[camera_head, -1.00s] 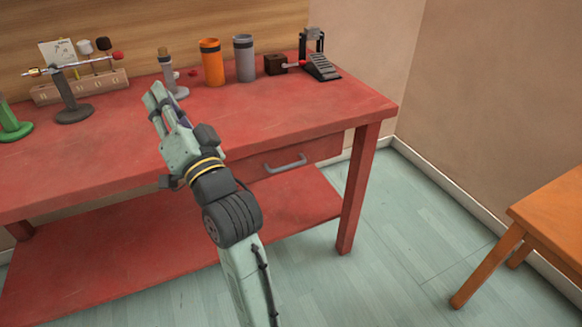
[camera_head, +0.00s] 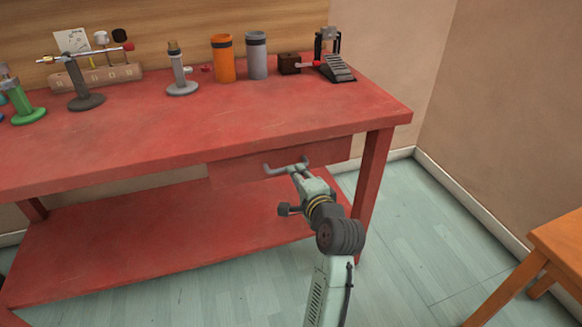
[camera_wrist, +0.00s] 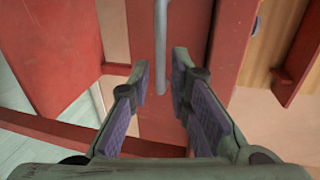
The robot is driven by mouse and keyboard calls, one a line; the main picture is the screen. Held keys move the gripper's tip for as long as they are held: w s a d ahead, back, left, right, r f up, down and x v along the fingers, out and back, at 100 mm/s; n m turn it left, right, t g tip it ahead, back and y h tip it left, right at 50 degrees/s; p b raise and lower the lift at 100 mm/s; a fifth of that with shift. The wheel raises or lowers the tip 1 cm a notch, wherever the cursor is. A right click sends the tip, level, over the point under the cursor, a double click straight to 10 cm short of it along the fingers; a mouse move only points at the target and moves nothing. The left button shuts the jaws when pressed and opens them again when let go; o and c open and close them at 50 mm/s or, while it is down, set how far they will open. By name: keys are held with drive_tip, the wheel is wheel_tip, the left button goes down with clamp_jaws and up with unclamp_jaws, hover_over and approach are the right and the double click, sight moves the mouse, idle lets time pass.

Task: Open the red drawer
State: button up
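The red drawer (camera_head: 234,172) sits under the red tabletop and looks shut, its front close to flush under the table edge. Its grey bar handle (camera_head: 272,168) shows in the head view, partly covered by my gripper. My gripper (camera_head: 297,167) is at the right part of the handle. In the wrist view the handle (camera_wrist: 161,40) runs down from the top edge, and its near end lies between the two fingertips of my gripper (camera_wrist: 162,72). The fingers are apart, with a gap visible on each side of the bar. Whether either pad touches it, I cannot tell.
The red workbench (camera_head: 140,135) has a lower shelf (camera_head: 150,240) beneath the drawer. Orange (camera_head: 223,62) and grey (camera_head: 256,60) cylinders, stands and a pedal (camera_head: 337,68) stand along the tabletop's back. An orange table (camera_head: 560,240) is at the right. Floor in front is open.

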drive_tip(key=x, duration=0.5)
drive_tip(key=shift+w, duration=0.15)
drive_tip(key=shift+c, duration=0.6)
clamp_jaws()
